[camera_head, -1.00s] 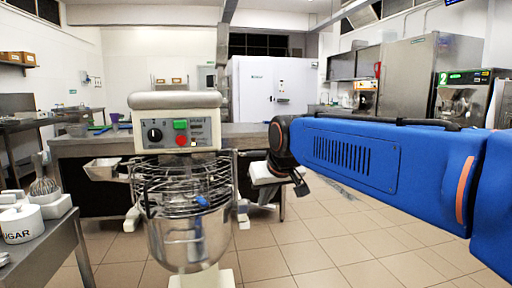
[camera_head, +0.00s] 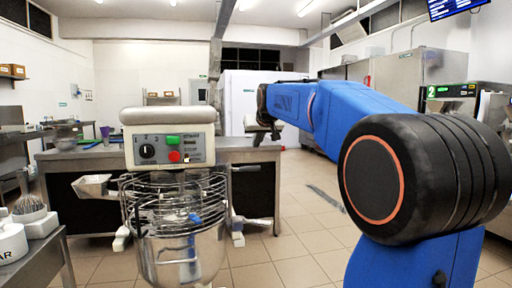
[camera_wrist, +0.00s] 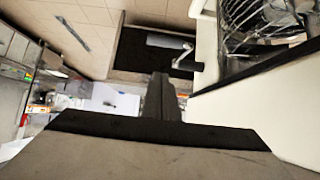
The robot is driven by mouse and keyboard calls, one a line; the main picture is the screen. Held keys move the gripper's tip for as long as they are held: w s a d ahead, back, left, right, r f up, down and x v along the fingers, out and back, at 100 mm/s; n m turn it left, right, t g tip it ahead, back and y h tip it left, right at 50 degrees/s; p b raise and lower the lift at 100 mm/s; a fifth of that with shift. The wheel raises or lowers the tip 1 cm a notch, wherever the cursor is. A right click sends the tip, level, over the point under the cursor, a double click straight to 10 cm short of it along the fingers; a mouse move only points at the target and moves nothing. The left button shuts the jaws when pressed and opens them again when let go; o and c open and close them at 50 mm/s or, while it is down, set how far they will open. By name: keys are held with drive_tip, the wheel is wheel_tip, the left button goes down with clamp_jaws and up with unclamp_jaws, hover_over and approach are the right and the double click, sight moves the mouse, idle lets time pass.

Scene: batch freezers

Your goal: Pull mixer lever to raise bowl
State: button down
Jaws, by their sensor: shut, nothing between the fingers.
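The mixer (camera_head: 168,118) stands at the left in the head view, with a cream head and a red and a green button. Its steel bowl (camera_head: 182,258) hangs below the wire guard (camera_head: 160,200). A dark bar (camera_head: 245,168) and a lower metal piece (camera_head: 255,221) stick out on its right; I cannot tell which is the lever. In the wrist view a bent metal rod (camera_wrist: 183,56) lies just beyond my gripper (camera_wrist: 161,78), against a dark panel. My gripper is shut and empty, with no clear contact. In the head view it hangs right of the mixer head, small and partly hidden.
A steel counter (camera_head: 90,152) stands behind the mixer. A side table (camera_head: 40,250) with a whisk and white containers is at the lower left. A white freezer (camera_head: 238,85) is at the back.

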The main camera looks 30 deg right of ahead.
drive_tip(key=w+d+f, duration=0.1)
drive_tip(key=w+f, duration=0.5)
drive_tip(key=f, duration=0.3)
drive_tip(key=shift+w+d, duration=0.15)
drive_tip(key=shift+d, duration=0.25)
wheel_tip(320, 180, down, 15)
drive_tip(key=shift+s+a+r, duration=0.15)
drive_tip(key=shift+s+r, duration=0.05)
drive_tip(key=shift+s, duration=0.25)
drive_tip(key=shift+f, duration=0.1)
idle(0.4)
